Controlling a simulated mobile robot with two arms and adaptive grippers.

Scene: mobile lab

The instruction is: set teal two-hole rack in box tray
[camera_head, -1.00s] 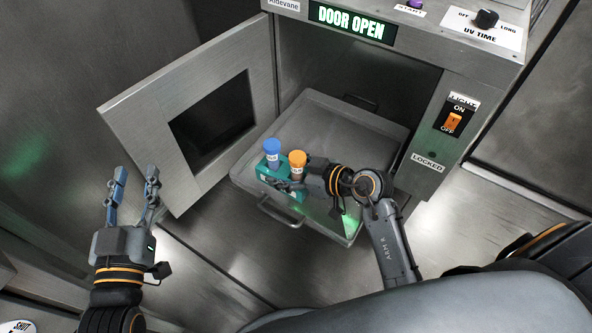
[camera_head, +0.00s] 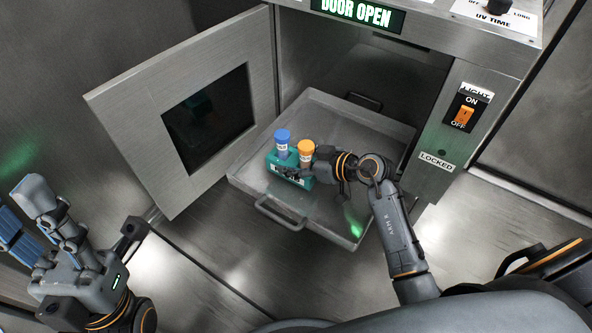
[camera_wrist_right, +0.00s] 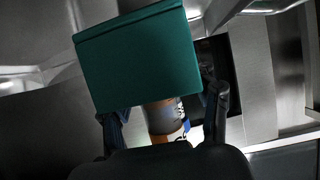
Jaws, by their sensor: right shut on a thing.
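The teal two-hole rack (camera_head: 272,163) carries a blue-capped tube (camera_head: 282,146) and an orange-capped tube (camera_head: 306,153), both upright. The rack is over the near left part of the grey box tray (camera_head: 327,213); I cannot tell whether it touches the tray floor. My right gripper (camera_head: 301,173) comes from the right and is shut on the rack.
The tray sits partly out of the steel cabinet, with its front handle (camera_head: 279,213) toward me. The cabinet door (camera_head: 185,70) stands open at left. A panel with an orange switch (camera_head: 463,115) is on the right. The tray's right and rear floor is clear.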

